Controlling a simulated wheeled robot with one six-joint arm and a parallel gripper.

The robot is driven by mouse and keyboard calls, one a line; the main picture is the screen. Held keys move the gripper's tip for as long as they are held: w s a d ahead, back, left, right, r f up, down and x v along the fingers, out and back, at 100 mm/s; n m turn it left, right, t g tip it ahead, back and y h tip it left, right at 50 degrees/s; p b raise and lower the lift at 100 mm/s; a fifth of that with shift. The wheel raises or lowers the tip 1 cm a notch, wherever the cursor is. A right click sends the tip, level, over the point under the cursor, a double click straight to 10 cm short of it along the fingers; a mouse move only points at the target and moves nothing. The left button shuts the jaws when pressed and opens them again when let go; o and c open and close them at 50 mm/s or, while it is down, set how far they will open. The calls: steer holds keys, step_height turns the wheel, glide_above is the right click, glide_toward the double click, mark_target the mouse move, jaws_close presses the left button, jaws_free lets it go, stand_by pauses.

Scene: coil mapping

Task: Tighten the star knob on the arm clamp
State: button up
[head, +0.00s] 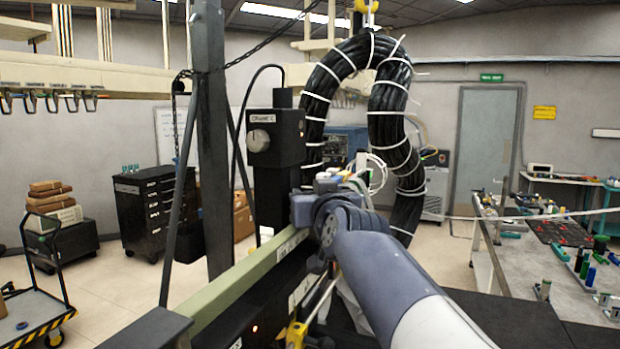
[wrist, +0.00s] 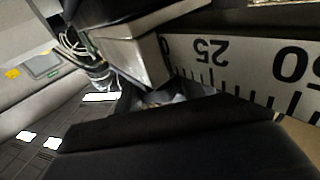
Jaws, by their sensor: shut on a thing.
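In the head view my arm reaches from the lower right to the beam, and its wrist covers the place where it works. In the wrist view my gripper (wrist: 170,118) shows as large dark shapes across the lower half, close below a light metal block (wrist: 132,55) and a printed scale (wrist: 240,70) with 25 and 50. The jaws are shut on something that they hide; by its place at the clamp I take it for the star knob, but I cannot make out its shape. A black upright housing (head: 272,190) stands on the green beam (head: 235,285), just left of my wrist.
A round grey knob (head: 258,140) sits on the housing's upper box. A thick black cable bundle (head: 395,130) hangs behind my wrist. A dark post (head: 212,130) stands left. A workbench (head: 555,265) with small parts is at the right. The floor at left holds a cart (head: 35,310).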

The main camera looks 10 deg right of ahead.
steer(key=shift+f+p, duration=0.1)
steer(key=shift+p, duration=0.45)
steer(key=o, duration=1)
steer(key=shift+d, duration=0.1)
steer(key=shift+r, duration=0.25)
steer(key=b, duration=0.4)
steer(key=shift+w+d+f, duration=0.1)
steer(key=shift+d+f, duration=0.05)
steer(key=shift+f, duration=0.25)
steer(key=n+y+b, duration=0.1)
steer(key=y+b, duration=0.1)
steer(key=b, duration=0.3)
steer(key=shift+f, duration=0.1)
